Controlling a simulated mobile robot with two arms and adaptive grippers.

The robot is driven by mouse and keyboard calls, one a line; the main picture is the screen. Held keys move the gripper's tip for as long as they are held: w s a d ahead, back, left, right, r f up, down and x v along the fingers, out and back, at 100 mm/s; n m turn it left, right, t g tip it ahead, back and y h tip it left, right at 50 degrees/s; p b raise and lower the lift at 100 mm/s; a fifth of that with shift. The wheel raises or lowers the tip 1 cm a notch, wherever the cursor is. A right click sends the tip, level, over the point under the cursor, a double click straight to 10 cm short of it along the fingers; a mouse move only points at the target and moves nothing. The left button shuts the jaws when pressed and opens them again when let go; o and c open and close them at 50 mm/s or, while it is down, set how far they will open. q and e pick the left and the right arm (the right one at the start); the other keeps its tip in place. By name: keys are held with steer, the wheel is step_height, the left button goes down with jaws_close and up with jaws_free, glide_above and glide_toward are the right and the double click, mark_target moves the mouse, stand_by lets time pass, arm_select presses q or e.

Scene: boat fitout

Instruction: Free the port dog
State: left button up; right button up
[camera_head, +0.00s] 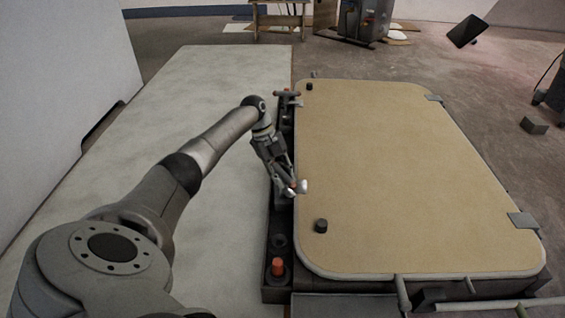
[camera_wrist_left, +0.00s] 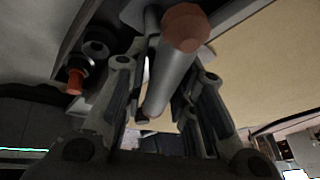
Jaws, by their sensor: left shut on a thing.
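The hatch (camera_head: 390,170) is a tan panel with a pale rim, lying closed on a dark frame. My left gripper (camera_head: 288,183) is at the hatch's left edge, around a dog handle partly hidden by the fingers; its pale end (camera_head: 303,187) shows beside them. In the left wrist view the handle is a grey rod (camera_wrist_left: 172,80) with a reddish-brown end (camera_wrist_left: 185,27). It runs between the fingers of the left gripper (camera_wrist_left: 160,90), which is shut on it. My right gripper is not in view.
Another dog-like fitting (camera_head: 288,94) is at the far left edge. Dark knobs (camera_head: 320,226) and hinge-like plates (camera_head: 522,220) sit on the hatch. A pale flat surface (camera_head: 215,215) lies left of it, mostly clear.

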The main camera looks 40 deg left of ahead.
arm_select(q)
steer(key=m+b, duration=0.1)
steer(key=m+g+b, duration=0.1)
steer(key=m, duration=0.1)
steer(key=m+b, duration=0.1)
steer(key=shift+w+g+b, duration=0.3)
steer(key=shift+b, duration=0.05)
steer(key=shift+d+r+m+g+b, duration=0.15)
steer(key=shift+m+g+b, duration=0.45)
steer(key=shift+m+b, duration=0.7)
steer(key=shift+m, duration=0.3)
steer(key=o, duration=0.9)
steer(key=shift+d, duration=0.1)
steer(key=shift+s+r, duration=0.1)
steer(key=shift+r, duration=4.85)
